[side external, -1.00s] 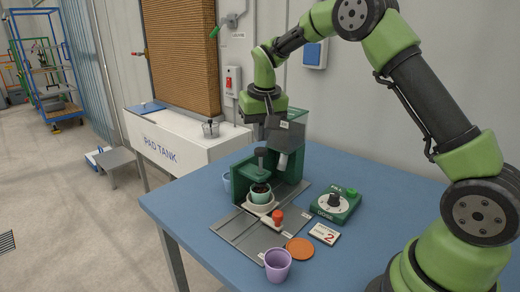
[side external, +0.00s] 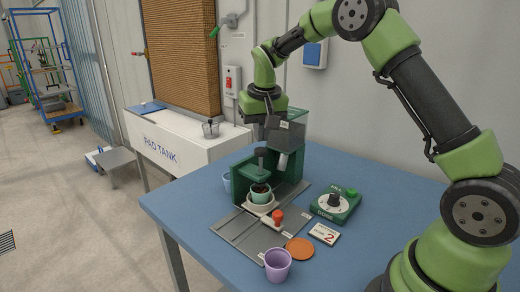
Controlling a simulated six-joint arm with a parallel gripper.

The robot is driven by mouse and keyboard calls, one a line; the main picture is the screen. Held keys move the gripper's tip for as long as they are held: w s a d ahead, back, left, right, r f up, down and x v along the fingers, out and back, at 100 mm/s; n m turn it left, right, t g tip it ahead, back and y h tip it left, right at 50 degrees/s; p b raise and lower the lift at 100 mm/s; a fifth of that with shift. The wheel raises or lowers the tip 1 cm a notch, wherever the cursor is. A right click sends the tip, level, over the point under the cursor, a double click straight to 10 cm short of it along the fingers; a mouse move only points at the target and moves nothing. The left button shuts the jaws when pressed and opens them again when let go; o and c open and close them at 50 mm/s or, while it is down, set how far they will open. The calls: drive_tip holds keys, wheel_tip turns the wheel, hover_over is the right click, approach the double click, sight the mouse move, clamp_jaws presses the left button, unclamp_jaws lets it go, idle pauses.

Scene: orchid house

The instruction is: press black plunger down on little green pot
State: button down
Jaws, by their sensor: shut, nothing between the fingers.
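The little green pot (side external: 260,192) stands upright with dark filling on a pale round holder (side external: 260,207), inside the dark green press frame (side external: 238,186). The black plunger (side external: 260,158) is a dark knob and stem above the pot, at the frame's top; whether its lower end touches the filling I cannot tell. My gripper (side external: 270,132) is shut and empty, pointing down just above the plunger, with a small gap seeming to lie between them. The fingertips are small and dark here.
An orange-red knob (side external: 277,216) sits on the grey base plate (side external: 240,232). A green control box (side external: 335,206), a card numbered 2 (side external: 325,234), an orange disc (side external: 299,249) and a purple pot (side external: 278,265) lie nearby on the blue table (side external: 190,205). A grey hopper (side external: 290,135) stands close behind my gripper.

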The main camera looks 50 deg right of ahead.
sight(261, 150)
drive_tip(key=shift+f, duration=0.4)
drive_tip(key=shift+f, duration=2.15)
drive_tip(key=shift+r, duration=5.05)
